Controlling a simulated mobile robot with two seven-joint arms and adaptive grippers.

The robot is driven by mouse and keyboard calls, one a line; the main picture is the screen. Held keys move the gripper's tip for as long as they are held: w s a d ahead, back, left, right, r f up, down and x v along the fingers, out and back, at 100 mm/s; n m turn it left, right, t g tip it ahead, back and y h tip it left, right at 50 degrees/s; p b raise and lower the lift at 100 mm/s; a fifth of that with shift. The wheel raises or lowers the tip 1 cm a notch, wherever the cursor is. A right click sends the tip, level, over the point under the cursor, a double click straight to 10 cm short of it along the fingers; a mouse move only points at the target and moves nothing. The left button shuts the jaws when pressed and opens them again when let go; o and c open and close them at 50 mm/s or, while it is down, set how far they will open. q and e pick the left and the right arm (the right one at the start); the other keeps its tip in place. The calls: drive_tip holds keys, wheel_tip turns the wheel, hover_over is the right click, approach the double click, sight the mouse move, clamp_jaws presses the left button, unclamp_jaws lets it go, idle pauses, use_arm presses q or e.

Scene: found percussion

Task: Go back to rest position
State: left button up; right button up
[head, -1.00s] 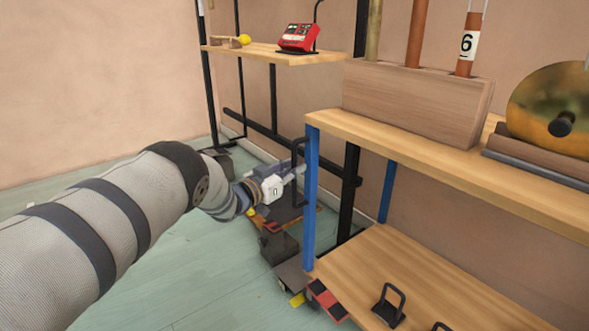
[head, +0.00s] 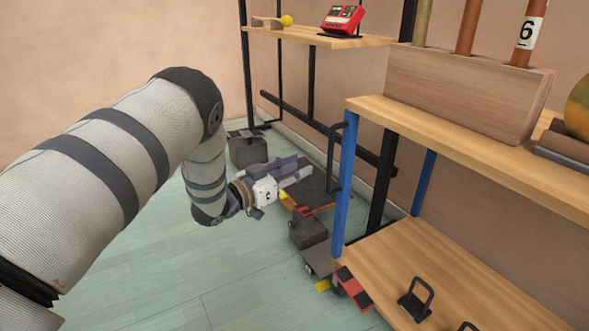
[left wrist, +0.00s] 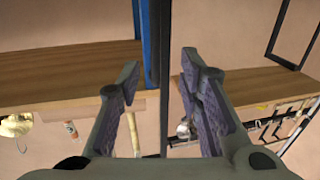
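My left arm comes in from the left of the head view, bent at the elbow. Its gripper (head: 296,167) is low, over the floor side of the shelving and left of the blue post. In the left wrist view the two fingers of that gripper (left wrist: 160,72) stand apart with nothing between them. The gripper is open and empty. My right gripper is in neither view.
A wooden shelf (head: 450,138) with a blue post (head: 347,185) stands on the right and carries a wooden block (head: 455,92) with upright tubes. A far shelf (head: 325,37) holds a red device (head: 343,19). Dark boxes (head: 248,150) stand on the floor. Open floor (head: 240,270) lies in front.

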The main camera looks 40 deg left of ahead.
use_arm(q)
drive_tip(key=shift+s, duration=0.25)
